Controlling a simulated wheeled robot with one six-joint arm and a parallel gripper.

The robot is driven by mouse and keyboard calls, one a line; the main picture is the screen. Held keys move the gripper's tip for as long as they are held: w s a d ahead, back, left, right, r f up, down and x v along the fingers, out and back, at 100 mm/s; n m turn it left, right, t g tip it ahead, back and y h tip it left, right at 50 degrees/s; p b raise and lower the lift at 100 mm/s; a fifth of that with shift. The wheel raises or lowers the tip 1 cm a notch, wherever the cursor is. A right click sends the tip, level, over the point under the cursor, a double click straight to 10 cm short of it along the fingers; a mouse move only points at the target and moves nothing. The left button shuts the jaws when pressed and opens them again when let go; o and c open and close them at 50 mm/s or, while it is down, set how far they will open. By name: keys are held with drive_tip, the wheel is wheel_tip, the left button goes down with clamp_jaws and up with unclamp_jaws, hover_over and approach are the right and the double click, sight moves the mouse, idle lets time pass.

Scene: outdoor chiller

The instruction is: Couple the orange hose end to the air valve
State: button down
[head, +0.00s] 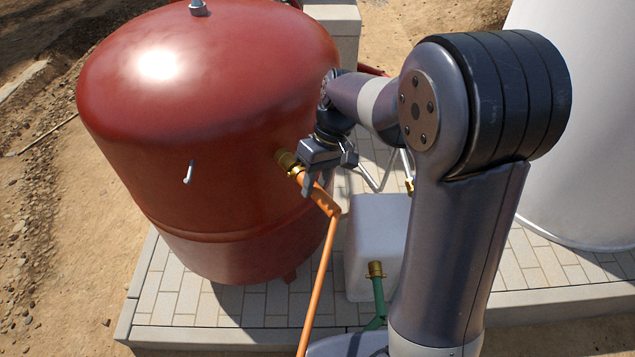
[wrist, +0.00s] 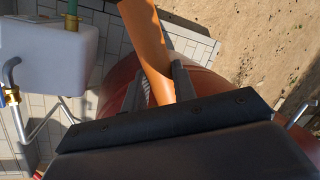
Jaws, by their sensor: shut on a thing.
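The orange hose end (head: 319,196) lies against the brass air valve (head: 287,162) on the side of the red tank, in line with it. I cannot tell whether the two are locked together. My gripper (head: 306,186) is shut on the orange hose end, close to the valve. In the wrist view the orange hose end (wrist: 150,45) runs between the two fingers of my gripper (wrist: 160,86). The valve is hidden there behind the gripper body.
The red tank (head: 205,110) stands close on the left. A white box (head: 372,235) with a brass fitting and green hose (head: 379,292) stands right of the orange hose. A large white tank (head: 575,130) is at right. Bare paving (head: 190,300) lies in front.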

drive_tip(key=shift+w+a, duration=0.25)
drive_tip(key=shift+w, duration=0.15)
drive_tip(key=c, duration=1.1)
unclamp_jaws()
drive_tip(key=shift+o, duration=0.5)
drive_tip(key=o, duration=0.4)
drive_tip(key=shift+r, duration=0.1)
drive_tip(key=p+v, duration=0.5)
drive_tip(key=v, duration=0.1)
drive_tip(key=shift+r+p, duration=0.35)
drive_tip(key=shift+p, duration=0.05)
drive_tip(key=shift+d, duration=0.15)
